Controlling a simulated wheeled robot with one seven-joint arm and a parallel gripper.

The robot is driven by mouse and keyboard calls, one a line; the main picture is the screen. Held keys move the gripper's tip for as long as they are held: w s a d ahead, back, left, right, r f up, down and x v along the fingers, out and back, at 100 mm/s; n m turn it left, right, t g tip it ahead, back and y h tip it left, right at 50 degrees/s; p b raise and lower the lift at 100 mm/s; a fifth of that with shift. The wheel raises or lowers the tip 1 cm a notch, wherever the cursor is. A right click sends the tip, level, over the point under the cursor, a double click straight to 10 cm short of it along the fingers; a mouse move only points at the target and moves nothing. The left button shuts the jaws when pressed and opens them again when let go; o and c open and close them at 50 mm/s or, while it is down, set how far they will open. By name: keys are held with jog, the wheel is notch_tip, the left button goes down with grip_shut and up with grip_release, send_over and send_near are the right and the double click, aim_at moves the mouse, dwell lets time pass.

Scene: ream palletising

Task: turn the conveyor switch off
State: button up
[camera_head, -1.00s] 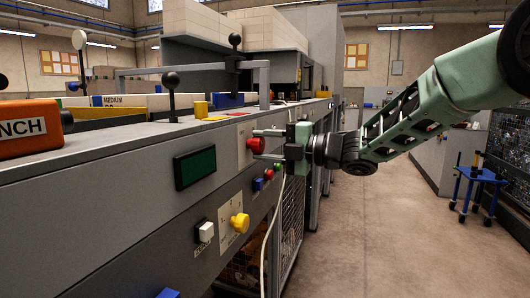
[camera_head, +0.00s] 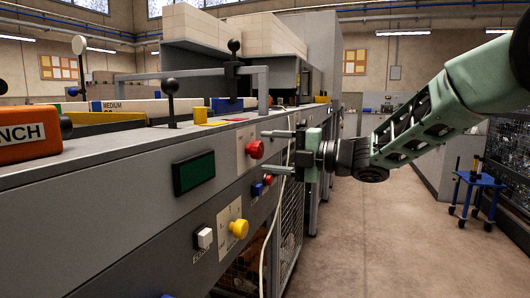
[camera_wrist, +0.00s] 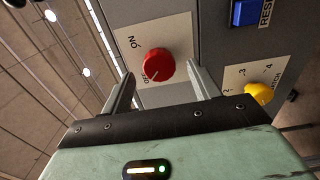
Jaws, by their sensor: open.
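The conveyor switch appears to be a red rotary knob (camera_head: 255,149) on a pale plate on the grey machine's front. My gripper (camera_head: 267,152) is open at the knob, one finger above and one below in the head view. In the wrist view the fingers (camera_wrist: 160,77) lie either side of the knob, with gaps showing; nothing is held.
A dark green screen (camera_head: 194,172), a yellow knob (camera_head: 239,229), a white switch (camera_head: 204,238) and a blue button (camera_head: 257,190) are on the same front. A white cable (camera_head: 267,235) hangs below my gripper.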

jog(key=v, duration=1.5)
jog(key=s+a+f+m+t+h, duration=0.4)
jog(key=f+m+h, duration=0.55)
jog(key=m, duration=0.65)
jog(key=s+d+f+m+g+h, duration=0.2)
jog(key=s+f+m+g+h, duration=0.25)
jog(key=s, duration=0.95)
jog(key=s+d+f+m+g+h, duration=0.15)
jog(key=s+f+m+g, duration=0.4)
jog(key=s, duration=0.85)
notch_tip(320, 180, up, 19)
jog(key=n+p, duration=0.1)
jog(key=p, duration=1.9)
jog(key=shift+s+h, duration=0.45)
